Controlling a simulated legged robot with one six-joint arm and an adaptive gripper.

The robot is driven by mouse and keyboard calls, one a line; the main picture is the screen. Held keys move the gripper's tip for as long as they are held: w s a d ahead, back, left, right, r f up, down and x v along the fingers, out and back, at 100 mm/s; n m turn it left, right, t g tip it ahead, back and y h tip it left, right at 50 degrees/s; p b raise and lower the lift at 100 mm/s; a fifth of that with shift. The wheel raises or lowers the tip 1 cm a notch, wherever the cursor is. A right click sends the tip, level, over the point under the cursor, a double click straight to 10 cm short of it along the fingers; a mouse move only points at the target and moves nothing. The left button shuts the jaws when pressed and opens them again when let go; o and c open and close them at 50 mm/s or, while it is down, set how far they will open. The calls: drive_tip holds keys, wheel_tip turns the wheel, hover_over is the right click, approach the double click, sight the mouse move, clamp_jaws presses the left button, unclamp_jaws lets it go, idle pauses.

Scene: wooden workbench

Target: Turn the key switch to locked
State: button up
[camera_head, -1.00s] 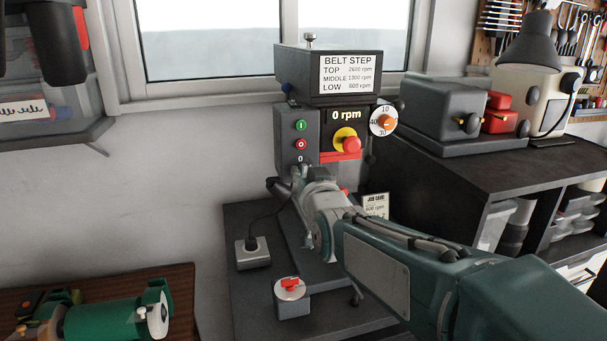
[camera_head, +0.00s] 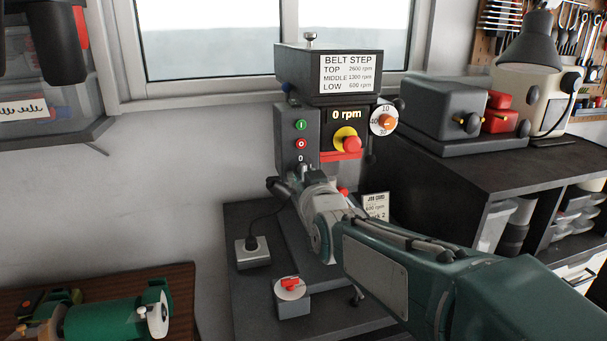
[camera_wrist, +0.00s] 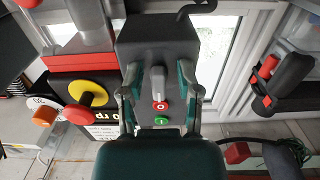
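A grey key (camera_wrist: 158,82) stands out from the dark control box (camera_head: 285,136), below the green and red buttons. A small 0 mark (camera_head: 300,158) shows above the key's place in the head view. My gripper (camera_wrist: 158,72) is open in the wrist view, one finger on each side of the key, with a gap to it on both sides. In the head view my gripper (camera_head: 288,182) is at the lower part of the control box and largely hides the key. Which way the key is turned is hard to tell.
The red stop knob (camera_head: 352,145) on its yellow disc is right of the control box. The display (camera_head: 345,114) reads 0 rpm. A red switch (camera_head: 290,285) on a small box and a grey socket block (camera_head: 252,252) sit on the bench below my arm.

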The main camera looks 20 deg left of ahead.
drive_tip(key=shift+r, duration=0.25)
drive_tip(key=shift+s, duration=0.1)
drive_tip(key=v, duration=1.1)
drive_tip(key=shift+s+d+f, duration=0.2)
drive_tip(key=shift+s, duration=0.2)
drive_tip(key=s+d+f+m+g+h, duration=0.2)
drive_tip(key=s+d+f+h, duration=0.15)
drive_tip(key=d, duration=0.45)
drive_tip(key=s+d+f+m+g+h, duration=0.1)
drive_tip(key=s+d+f+g+h, duration=0.15)
drive_tip(key=d+f, duration=0.45)
drive_tip(key=s+d+f+m+g+h, duration=0.3)
drive_tip(key=s+d+f+g, duration=0.2)
drive_tip(key=s+d, duration=0.5)
drive_tip(key=shift+s+d, duration=0.4)
drive_tip(key=shift+s, duration=0.1)
